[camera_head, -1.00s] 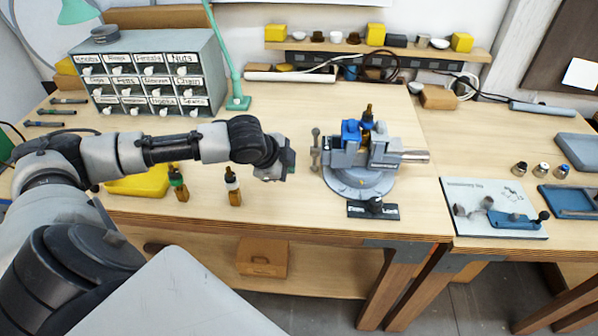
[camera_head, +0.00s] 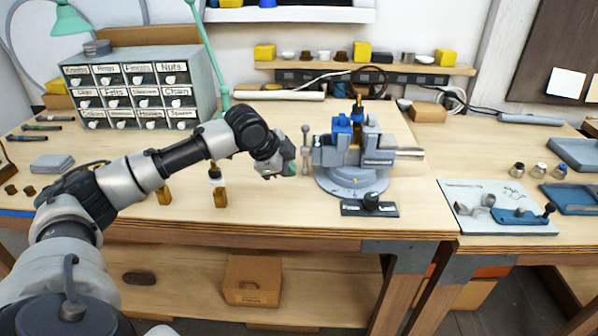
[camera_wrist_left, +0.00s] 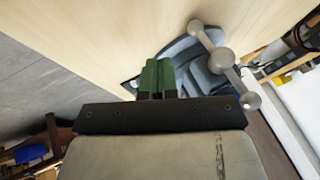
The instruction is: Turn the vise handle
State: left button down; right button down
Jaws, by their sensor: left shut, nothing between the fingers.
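The grey vise (camera_head: 352,165) stands on the wooden bench on a round base. It has blue parts on top and a dark-tipped amber piece upright between its jaws. The vise handle (camera_head: 305,150), a grey bar with ball ends, is upright on the vise's left side. My left gripper (camera_head: 287,169) is just left of the handle, apart from it. In the left wrist view, the green fingertips of the gripper (camera_wrist_left: 157,76) are together and empty. The handle (camera_wrist_left: 223,61) shows there to the right of the fingers, slanting, with the vise behind it. My right gripper is not in view.
A labelled drawer cabinet (camera_head: 135,87) and green lamp stand at the back left. Bench front beside the vise is clear.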

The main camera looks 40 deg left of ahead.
aim_at(302, 170)
pick_arm(q)
jog(key=x, duration=0.4)
jog(key=shift+w+a+f, duration=0.15)
jog(key=shift+w+a, duration=0.05)
jog(key=shift+w, duration=0.3)
jog(key=shift+w+a+f, duration=0.15)
jog(key=shift+w, duration=0.4)
jog(key=shift+w+a+f+p, duration=0.25)
jog(key=shift+w+a+p, duration=0.1)
jog(key=shift+w, duration=0.4)
jog(key=shift+f+t+y+b, duration=0.3)
jog(key=shift+f+t+b, duration=0.1)
jog(key=shift+b, duration=0.15)
jog(key=t+b, duration=0.1)
jog(key=t+y+b, duration=0.1)
jog(key=m+t+b, duration=0.1)
jog(key=shift+w+a+f+y, duration=0.3)
jog(key=shift+w, duration=0.1)
jog(key=shift+w+r+m+t+b, duration=0.1)
jog(key=shift+r+m+t+b, duration=0.2)
jog(key=shift+t+b, duration=0.4)
